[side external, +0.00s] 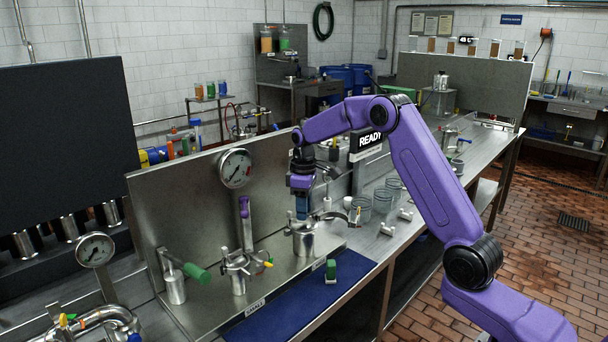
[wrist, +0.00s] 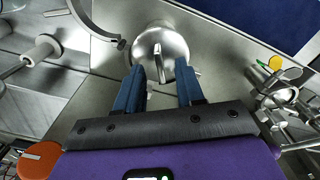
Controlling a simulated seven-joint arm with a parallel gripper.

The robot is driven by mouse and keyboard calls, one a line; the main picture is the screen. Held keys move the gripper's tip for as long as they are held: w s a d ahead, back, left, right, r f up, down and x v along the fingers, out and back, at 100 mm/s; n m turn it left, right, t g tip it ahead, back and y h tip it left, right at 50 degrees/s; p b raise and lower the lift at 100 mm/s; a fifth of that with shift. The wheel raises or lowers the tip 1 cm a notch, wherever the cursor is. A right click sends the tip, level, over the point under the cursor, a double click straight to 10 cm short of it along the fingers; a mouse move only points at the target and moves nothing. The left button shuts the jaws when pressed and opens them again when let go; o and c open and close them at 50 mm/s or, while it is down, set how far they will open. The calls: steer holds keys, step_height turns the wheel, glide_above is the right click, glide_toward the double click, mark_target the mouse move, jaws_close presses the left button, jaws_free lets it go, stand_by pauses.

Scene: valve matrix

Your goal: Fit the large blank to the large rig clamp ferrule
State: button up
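My gripper (side external: 302,212) is low over a steel cylindrical fitting (side external: 303,241) on the metal plate. In the wrist view my gripper (wrist: 161,74) has its two blue fingers spread apart. Between and just beyond them is a round shiny steel disc (wrist: 157,47) with a raised fin-like grip, which looks like the large blank. The disc appears to lie over the fitting; I cannot tell whether it is seated. A curved steel clamp arm (wrist: 112,38) is beside the disc on the left. No finger visibly touches the grip. The ferrule's rim is hidden.
A green-handled post (side external: 176,285) is farther left. A green block (side external: 331,270) stands on the blue mat (side external: 285,308).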

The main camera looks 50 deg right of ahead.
step_height(320, 180, up, 16)
steer(key=shift+f, duration=0.15)
steer(key=s+a+f+n, duration=0.2)
steer(key=s+a, duration=0.7)
steer(key=s+a+f+n, duration=0.2)
steer(key=s+a, duration=0.6)
steer(key=s, duration=0.1)
steer(key=s+d+f+n, duration=0.1)
steer(key=s+d+f, duration=0.1)
steer(key=s, duration=0.9)
steer(key=s+d+f+n, duration=0.1)
steer(key=s+f, duration=0.4)
steer(key=s, duration=0.7)
steer(key=shift+s+d+f+n, duration=0.25)
steer(key=shift+s+d+n, duration=0.05)
steer(key=shift+d, duration=0.05)
